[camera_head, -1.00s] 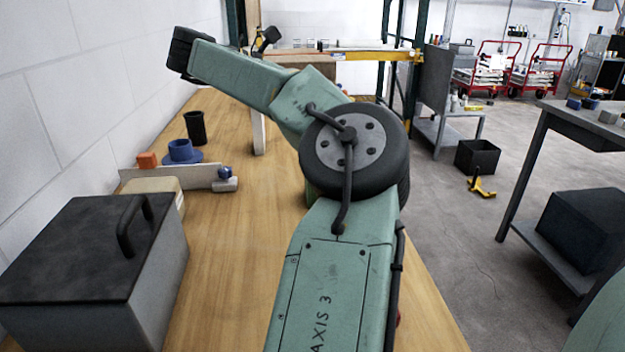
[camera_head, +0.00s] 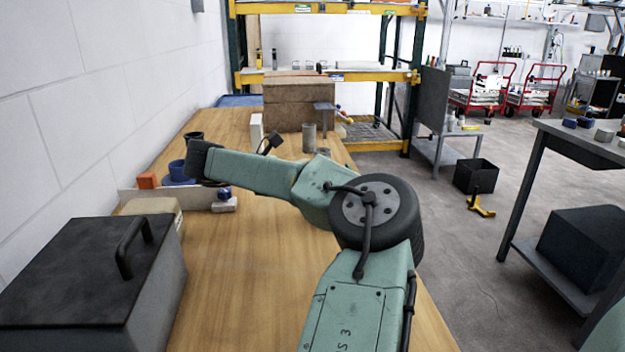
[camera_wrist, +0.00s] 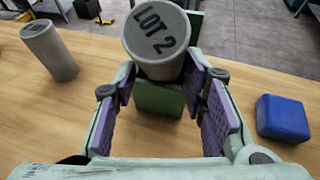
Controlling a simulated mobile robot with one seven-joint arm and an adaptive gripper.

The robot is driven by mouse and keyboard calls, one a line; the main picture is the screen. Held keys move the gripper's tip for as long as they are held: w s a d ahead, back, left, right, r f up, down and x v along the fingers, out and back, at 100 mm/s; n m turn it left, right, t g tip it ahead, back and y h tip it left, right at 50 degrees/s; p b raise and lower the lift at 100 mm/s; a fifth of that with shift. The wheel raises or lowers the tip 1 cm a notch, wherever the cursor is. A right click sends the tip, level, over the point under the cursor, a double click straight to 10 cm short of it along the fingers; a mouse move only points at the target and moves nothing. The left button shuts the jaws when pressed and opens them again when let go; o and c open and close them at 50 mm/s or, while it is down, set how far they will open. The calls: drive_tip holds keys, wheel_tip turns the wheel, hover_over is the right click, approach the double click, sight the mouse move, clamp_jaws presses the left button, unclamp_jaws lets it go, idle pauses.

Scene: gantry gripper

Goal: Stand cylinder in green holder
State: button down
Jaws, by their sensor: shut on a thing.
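In the wrist view my gripper (camera_wrist: 162,88) is shut on a grey cylinder (camera_wrist: 158,65) marked "LOT 2" on its end. Its purple-padded fingers are on either side of the cylinder. The green holder (camera_wrist: 160,100) shows below and behind the cylinder, partly covered by it. I cannot tell whether the cylinder is inside the holder or above it. In the head view my forearm hides my gripper and the holder.
Another grey cylinder (camera_wrist: 50,52) stands at the left in the wrist view, a blue block (camera_wrist: 283,118) at the right. In the head view a dark box (camera_head: 90,280) stands front left, and wooden boxes (camera_head: 298,103) at the back. The front middle of the table is clear.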

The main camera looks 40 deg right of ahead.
drive_tip(key=c, duration=1.3)
unclamp_jaws()
drive_tip(key=shift+d+f, duration=0.15)
drive_tip(key=shift+f, duration=0.35)
drive_tip(key=o, duration=0.4)
drive_tip(key=shift+r, duration=0.1)
drive_tip(key=shift+c, duration=0.2)
drive_tip(key=shift+r, duration=0.15)
drive_tip(key=p+v, duration=0.5)
drive_tip(key=v, duration=0.7)
drive_tip(key=shift+r, duration=0.2)
drive_tip(key=shift+f, duration=0.1)
